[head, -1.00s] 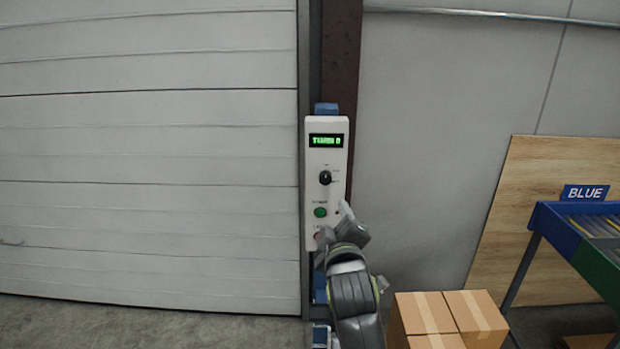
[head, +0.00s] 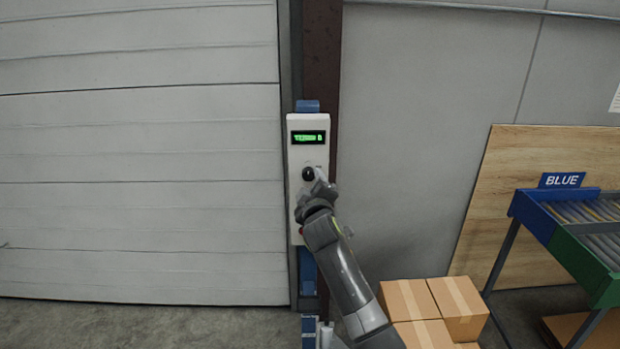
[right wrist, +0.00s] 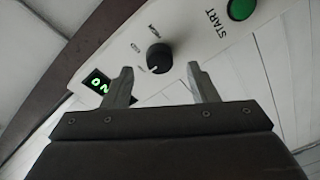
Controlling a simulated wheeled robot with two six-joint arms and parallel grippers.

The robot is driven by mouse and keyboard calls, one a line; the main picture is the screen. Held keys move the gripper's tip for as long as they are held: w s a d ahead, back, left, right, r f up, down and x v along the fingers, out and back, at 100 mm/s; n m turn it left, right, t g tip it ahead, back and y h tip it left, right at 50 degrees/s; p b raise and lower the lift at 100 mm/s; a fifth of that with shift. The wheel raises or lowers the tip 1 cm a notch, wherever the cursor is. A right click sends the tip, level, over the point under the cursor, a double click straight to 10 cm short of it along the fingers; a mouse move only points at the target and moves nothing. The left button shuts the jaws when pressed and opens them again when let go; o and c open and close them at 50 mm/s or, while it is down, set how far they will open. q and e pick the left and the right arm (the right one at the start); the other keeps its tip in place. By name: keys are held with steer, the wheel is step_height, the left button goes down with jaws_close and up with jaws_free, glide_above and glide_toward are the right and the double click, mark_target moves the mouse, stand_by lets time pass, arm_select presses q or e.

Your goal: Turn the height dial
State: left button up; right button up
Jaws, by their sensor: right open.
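The height dial is a round black knob (head: 308,174) on a white control panel (head: 308,153) with a lit green display (head: 307,137) above it. In the right wrist view the dial (right wrist: 159,58) sits just beyond and between the two fingertips. My right gripper (right wrist: 160,78) is open with nothing between its fingers; in the head view it is at the panel, just below and right of the dial. A green START button (right wrist: 242,9) shows in the right wrist view; my arm hides it in the head view. My left gripper is not in view.
A large white shutter door (head: 140,150) fills the left. Cardboard boxes (head: 410,298) sit on the floor to the lower right. A roller conveyor with a BLUE sign (head: 562,180) and a plywood sheet (head: 535,155) stand at the right.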

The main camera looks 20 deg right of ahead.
mark_target(309, 178)
steer(key=shift+w+d, duration=0.15)
steer(key=shift+w, duration=0.6)
steer(key=shift+w+d, duration=0.15)
steer(key=shift+w, duration=0.6)
steer(key=c, duration=1)
steer(key=shift+f+m+b, duration=0.2)
steer(key=shift+m+b, duration=0.2)
steer(key=shift+b, duration=0.25)
steer(key=m+b, duration=0.4)
steer(key=b, duration=0.1)
steer(key=m+b, duration=0.4)
steer(key=b, duration=0.2)
steer(key=shift+f+t+h, duration=0.2)
steer(key=shift+t+h, duration=0.1)
steer(key=shift+h, duration=0.1)
steer(key=shift+a+r+m+b, duration=0.1)
steer(key=shift+r+m+b, duration=0.05)
steer(key=shift+m+b, duration=1.5)
steer(key=shift+m, duration=0.25)
